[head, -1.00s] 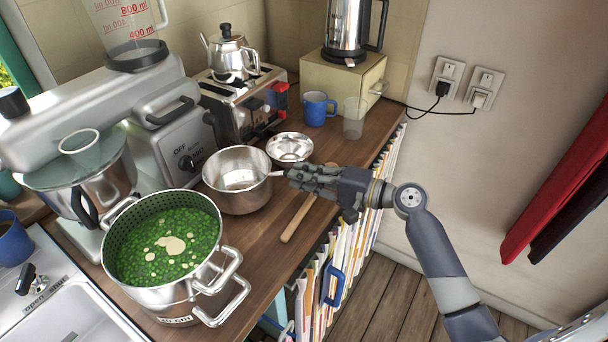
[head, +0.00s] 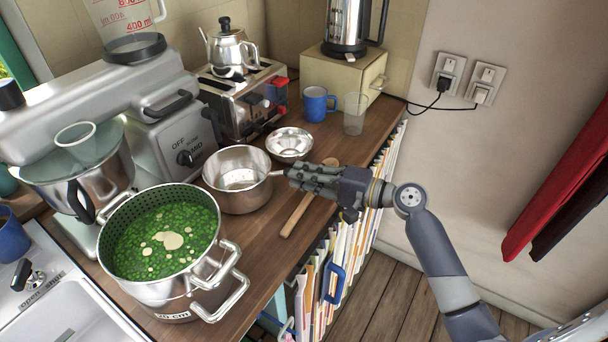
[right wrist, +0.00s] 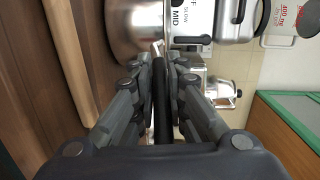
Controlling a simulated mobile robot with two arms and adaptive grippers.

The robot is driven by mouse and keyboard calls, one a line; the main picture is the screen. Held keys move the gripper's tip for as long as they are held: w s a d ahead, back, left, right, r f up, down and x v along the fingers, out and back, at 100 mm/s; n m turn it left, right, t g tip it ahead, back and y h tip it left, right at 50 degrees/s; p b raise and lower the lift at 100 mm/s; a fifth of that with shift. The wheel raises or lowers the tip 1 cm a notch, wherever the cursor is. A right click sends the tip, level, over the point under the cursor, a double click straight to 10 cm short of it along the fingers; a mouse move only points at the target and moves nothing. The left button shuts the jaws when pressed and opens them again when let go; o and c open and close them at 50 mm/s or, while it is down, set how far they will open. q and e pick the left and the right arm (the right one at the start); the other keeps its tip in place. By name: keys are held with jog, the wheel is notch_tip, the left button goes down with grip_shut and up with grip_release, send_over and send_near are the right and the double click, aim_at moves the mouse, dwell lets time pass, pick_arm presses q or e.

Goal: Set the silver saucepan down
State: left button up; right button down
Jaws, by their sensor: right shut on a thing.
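The silver saucepan (head: 237,197) is upright over the wooden counter, between the pot of peas and a small metal bowl. It is at or very close to the counter surface; I cannot tell whether its base touches. My right gripper (head: 296,175) is shut on the saucepan's handle, coming in from the right. In the right wrist view the dark handle (right wrist: 162,105) runs between the fingers (right wrist: 161,85), and the shiny pan wall (right wrist: 135,30) is just beyond them. My left gripper is not in view.
A large pot of peas (head: 165,292) stands close at the front left. The metal bowl (head: 289,142) is just behind right, a wooden utensil (head: 298,212) lies to the right, and a mixer (head: 175,135) stands behind left. The counter's edge is close on the right.

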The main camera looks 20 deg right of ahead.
jog(key=shift+f, duration=0.15)
jog(key=c, duration=1.5)
grip_release()
jog(key=shift+c, duration=0.2)
jog(key=shift+f+b, duration=0.2)
jog(key=shift+b, duration=0.1)
jog(key=shift+r, duration=0.1)
jog(key=c, duration=0.4)
jog(key=shift+s, duration=0.1)
jog(key=shift+b+v, duration=0.5)
jog(key=shift+v, duration=4.6)
